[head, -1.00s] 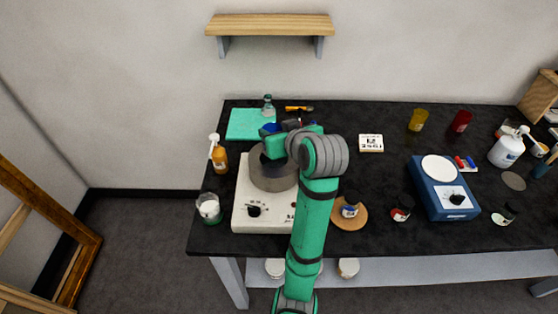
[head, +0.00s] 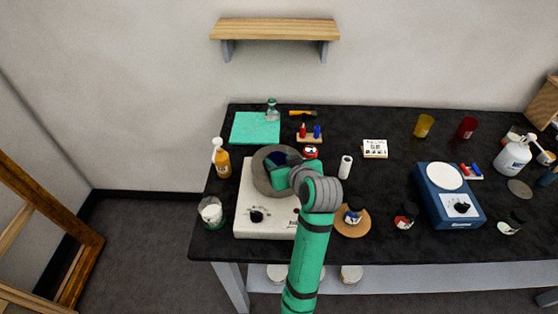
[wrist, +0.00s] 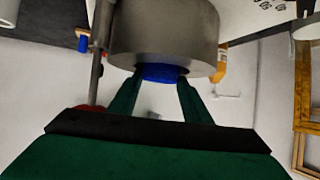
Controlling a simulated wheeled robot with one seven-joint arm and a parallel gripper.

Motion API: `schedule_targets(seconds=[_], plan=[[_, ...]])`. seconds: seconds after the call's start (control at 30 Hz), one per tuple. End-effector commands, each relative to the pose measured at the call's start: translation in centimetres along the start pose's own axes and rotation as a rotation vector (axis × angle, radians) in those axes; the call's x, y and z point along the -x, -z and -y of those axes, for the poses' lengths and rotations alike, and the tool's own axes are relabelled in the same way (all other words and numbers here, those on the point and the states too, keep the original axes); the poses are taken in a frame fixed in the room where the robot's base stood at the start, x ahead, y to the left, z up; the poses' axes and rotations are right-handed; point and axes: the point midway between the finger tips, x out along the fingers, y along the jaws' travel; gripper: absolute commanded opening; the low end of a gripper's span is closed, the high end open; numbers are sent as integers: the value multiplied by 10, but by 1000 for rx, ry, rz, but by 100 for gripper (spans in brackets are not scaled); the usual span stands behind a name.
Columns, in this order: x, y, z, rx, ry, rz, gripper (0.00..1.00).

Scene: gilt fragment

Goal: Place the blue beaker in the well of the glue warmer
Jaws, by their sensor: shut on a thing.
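The glue warmer (head: 250,192) is a white box with a dial and a round grey well (head: 262,178) on top, at the left of the bench. My gripper (head: 288,168) is at the well's opening, partly hidden by my arm. It is shut on the blue beaker (head: 280,157), which shows as a dark blue patch inside the ring. In the wrist view, which looks upside down, my two fingers pinch the blue beaker (wrist: 160,73) at the rim of the grey well (wrist: 165,32). The rest of the beaker is hidden by the well wall; I cannot tell how deep it sits.
An orange bottle (head: 221,160) and a jar of white stuff (head: 211,212) stand left of the warmer. A teal mat (head: 255,128) lies behind it. A small white cylinder (head: 345,167) and a round wooden board (head: 352,222) are to the right. A blue scale (head: 446,200) stands farther right.

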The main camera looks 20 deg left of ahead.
Motion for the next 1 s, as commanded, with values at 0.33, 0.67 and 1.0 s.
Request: schedule_targets(seconds=[0.33,0.67,1.0], plan=[[-2,-1,3,2,4,-1,47],[-2,0,3,3,4,-1,52],[41,2,2,2,1,-4,52]])
